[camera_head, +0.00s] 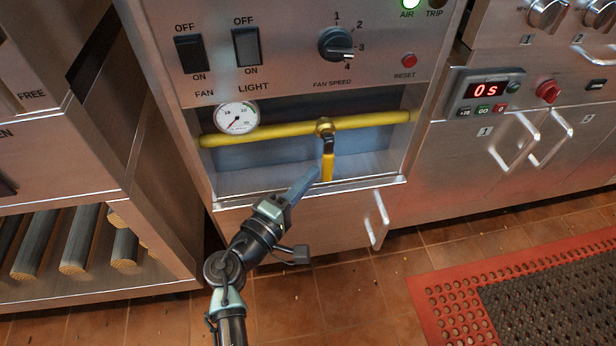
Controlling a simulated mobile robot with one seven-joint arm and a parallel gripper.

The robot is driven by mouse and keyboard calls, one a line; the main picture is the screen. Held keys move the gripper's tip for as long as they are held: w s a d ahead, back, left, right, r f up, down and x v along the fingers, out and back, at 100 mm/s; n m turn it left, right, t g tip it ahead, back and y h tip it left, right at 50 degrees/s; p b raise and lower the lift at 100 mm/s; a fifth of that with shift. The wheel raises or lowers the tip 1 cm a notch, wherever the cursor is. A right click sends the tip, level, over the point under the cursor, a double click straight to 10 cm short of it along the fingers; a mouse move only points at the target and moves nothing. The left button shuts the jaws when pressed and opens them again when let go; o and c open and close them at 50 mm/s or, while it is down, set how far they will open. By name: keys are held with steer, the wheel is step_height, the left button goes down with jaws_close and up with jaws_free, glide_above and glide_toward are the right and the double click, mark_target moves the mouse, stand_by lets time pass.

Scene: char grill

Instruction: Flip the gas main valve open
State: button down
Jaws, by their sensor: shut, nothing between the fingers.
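The gas main valve has a brass body (324,126) on a yellow pipe (265,132) in a recess of the steel cabinet. Its yellow-ended lever (328,166) hangs straight down, across the level pipe. My gripper (314,174) is shut and empty. Its blue-grey fingers point up and right, with the tips just left of the lever's lower end. I cannot tell whether the tips touch the lever.
A pressure gauge (237,117) sits on the pipe to the left. A panel above has a fan switch (191,54), a light switch (247,46) and a fan speed knob (336,44). The recess's front lip (370,183) lies below the lever. A door handle (377,219) sticks out below.

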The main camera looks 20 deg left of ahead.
steer(key=shift+f, duration=0.1)
steer(key=shift+w+d+f+n+b, duration=0.1)
steer(key=shift+w+d+n+b, duration=0.15)
steer(key=shift+b, duration=0.5)
steer(key=shift+s+t, duration=0.1)
steer(key=shift+t, duration=0.2)
